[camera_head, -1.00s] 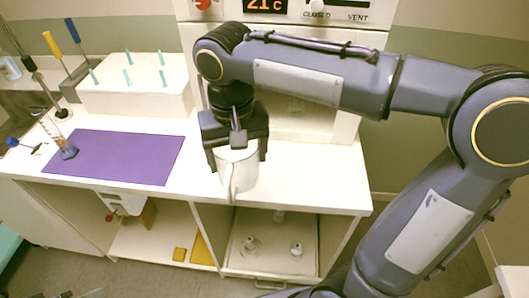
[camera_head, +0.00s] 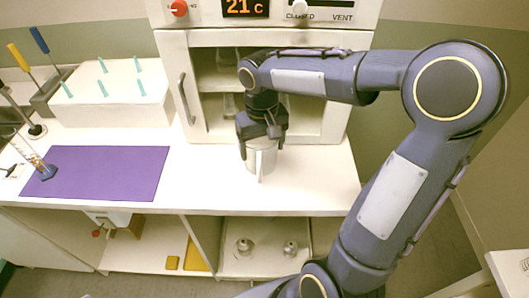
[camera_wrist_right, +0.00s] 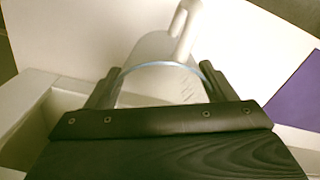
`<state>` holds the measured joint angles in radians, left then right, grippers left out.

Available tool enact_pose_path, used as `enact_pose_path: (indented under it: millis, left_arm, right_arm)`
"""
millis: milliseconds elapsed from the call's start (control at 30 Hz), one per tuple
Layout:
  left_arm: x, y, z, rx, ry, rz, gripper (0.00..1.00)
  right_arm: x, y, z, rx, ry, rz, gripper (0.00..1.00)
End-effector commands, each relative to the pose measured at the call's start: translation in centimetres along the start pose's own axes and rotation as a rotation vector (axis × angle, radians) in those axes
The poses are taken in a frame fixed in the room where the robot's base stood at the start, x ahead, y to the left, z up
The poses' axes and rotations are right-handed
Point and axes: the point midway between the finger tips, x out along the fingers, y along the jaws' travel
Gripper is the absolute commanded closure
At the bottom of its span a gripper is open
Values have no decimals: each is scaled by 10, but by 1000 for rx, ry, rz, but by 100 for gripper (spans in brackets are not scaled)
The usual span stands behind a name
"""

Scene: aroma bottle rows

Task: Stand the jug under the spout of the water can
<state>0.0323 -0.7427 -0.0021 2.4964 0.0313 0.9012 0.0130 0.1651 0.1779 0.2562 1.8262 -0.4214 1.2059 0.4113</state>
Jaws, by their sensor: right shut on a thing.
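The jug (camera_head: 262,162), pale and translucent with a light handle, is held over the white counter right of the purple mat. My right gripper (camera_head: 262,140) is shut on its upper part from above. In the right wrist view the jug (camera_wrist_right: 160,82) sits between the two dark fingers (camera_wrist_right: 160,88), its handle pointing away. I cannot tell whether its base touches the counter. A white container with a red knob (camera_head: 97,233), seemingly the water can, is on a brown support under the counter at left. Its upper part is hidden by the counter edge. My left gripper is not in view.
A purple mat (camera_head: 108,173) lies on the counter left of the jug. Behind it stands a white block with teal pegs (camera_head: 113,102). A white cabinet with a glass door (camera_head: 188,97) stands behind my gripper. The lower shelf holds yellow pieces and two small metallic items.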

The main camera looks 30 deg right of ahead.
Motion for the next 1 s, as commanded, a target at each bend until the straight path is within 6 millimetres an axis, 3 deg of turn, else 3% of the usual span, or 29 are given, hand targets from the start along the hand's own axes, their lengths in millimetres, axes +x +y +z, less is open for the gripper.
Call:
enact_pose_path:
  millis: [167, 333, 767, 800, 933, 1000]
  left_arm:
    - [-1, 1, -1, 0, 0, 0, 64]
    - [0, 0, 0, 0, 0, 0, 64]
    - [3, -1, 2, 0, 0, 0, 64]
    - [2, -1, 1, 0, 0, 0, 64]
    - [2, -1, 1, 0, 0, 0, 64]
    - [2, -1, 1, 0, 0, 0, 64]
  right_arm:
    - [14, 11, -5, 1, -4, 1, 48]
    - [39, 9, -4, -2, -2, 0, 48]
    - [47, 9, -5, -1, 1, 0, 48]
    - [46, 9, -5, -1, 1, 0, 19]
    - [45, 9, -5, -1, 0, 0, 2]
    - [45, 9, -5, -1, 0, 0, 1]
